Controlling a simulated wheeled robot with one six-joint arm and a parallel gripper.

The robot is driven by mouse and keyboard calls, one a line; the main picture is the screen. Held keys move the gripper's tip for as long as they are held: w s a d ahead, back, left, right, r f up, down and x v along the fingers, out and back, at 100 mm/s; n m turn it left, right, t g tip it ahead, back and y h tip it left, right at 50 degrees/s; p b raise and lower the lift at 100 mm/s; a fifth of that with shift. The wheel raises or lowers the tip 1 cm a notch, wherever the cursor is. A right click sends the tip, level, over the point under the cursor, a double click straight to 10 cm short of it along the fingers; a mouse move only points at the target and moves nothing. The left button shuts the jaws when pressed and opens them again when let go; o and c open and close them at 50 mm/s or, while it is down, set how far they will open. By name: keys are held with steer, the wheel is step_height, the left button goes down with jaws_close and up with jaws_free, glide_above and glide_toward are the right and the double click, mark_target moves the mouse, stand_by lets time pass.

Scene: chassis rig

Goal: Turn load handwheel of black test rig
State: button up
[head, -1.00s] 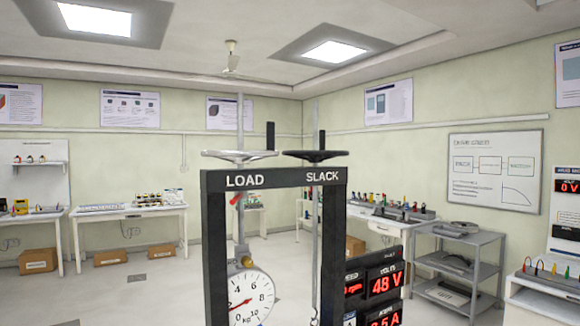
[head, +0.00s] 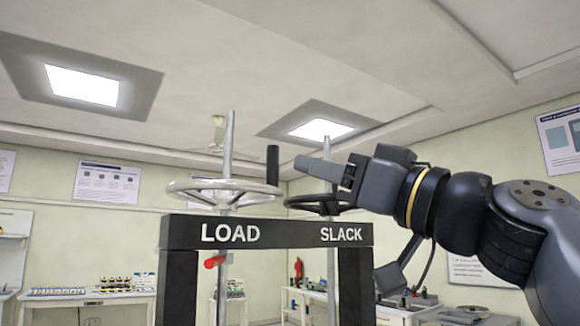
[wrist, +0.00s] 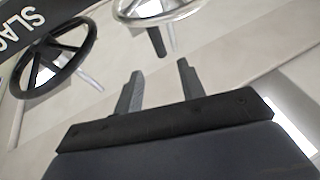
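The load handwheel (head: 200,190) is a pale silver wheel above the LOAD label on the black rig frame (head: 285,232). Its upright black handle (head: 272,166) stands at the wheel's right side. The wheel (wrist: 150,10) and its handle (wrist: 157,40) also show at the top of the wrist view. My gripper (head: 302,164) reaches in from the right, its fingertips just right of the handle. In the wrist view my gripper (wrist: 158,80) has its two fingers apart with nothing between them, and the handle lies ahead of the gap.
The black slack handwheel (head: 310,203) sits close below my gripper, and it shows at the upper left of the wrist view (wrist: 55,55). Vertical rods (head: 228,145) rise through both wheels. Benches (head: 80,300) stand well behind.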

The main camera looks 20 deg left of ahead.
mark_target(278, 157)
steer(key=p+x, duration=0.4)
steer(key=x, duration=0.4)
steer(key=shift+w+a+r+p, duration=0.1)
steer(key=shift+a+r+p, duration=0.1)
steer(key=shift+a+p, duration=0.1)
steer(key=shift+w+a+r, duration=0.1)
steer(key=shift+w+a, duration=0.15)
steer(key=shift+a, duration=0.35)
jaws_close()
